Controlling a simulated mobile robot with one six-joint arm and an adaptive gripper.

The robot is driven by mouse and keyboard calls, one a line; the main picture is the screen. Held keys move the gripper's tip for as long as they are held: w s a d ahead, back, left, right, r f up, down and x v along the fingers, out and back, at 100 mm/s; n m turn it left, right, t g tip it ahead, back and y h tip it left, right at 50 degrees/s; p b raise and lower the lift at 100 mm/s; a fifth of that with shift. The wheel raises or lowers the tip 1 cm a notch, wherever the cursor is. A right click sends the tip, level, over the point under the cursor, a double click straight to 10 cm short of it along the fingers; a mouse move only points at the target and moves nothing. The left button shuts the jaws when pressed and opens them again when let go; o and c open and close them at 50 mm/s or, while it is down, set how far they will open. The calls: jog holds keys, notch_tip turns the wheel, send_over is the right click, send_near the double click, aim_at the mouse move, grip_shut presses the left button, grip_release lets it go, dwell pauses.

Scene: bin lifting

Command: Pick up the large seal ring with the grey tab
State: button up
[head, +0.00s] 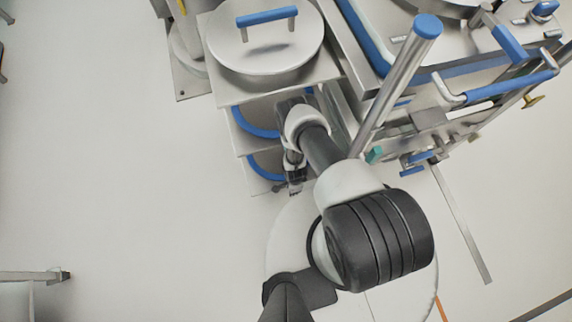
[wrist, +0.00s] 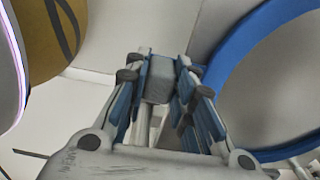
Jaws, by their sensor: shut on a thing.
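A large blue seal ring (wrist: 222,62) curves along the right side of the wrist view, only partly in frame. A grey block, the tab (wrist: 158,86), sits between the fingertips of my gripper (wrist: 160,72), which is shut on it. The join between tab and ring is hidden by the right finger. In the head view my gripper (head: 295,180) points down at the right end of the lower blue ring (head: 262,168). A second blue ring (head: 252,122) shows on the shelf above it. Both are partly hidden by shelves and my arm.
A round steel lid with a blue handle (head: 266,17) stands on top of the shelf unit (head: 232,90). Steel frames with blue-capped bars (head: 427,27) crowd the right side. The floor (head: 110,150) at left is clear. A yellow-brown curved object (wrist: 55,38) shows at upper left.

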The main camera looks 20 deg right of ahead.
grip_shut()
jog(key=shift+w+r+p, duration=0.1)
jog(key=shift+r+p, duration=0.2)
jog(key=shift+r, duration=0.25)
notch_tip(320, 180, up, 19)
jog(key=p, duration=0.7)
jog(key=shift+p, duration=0.3)
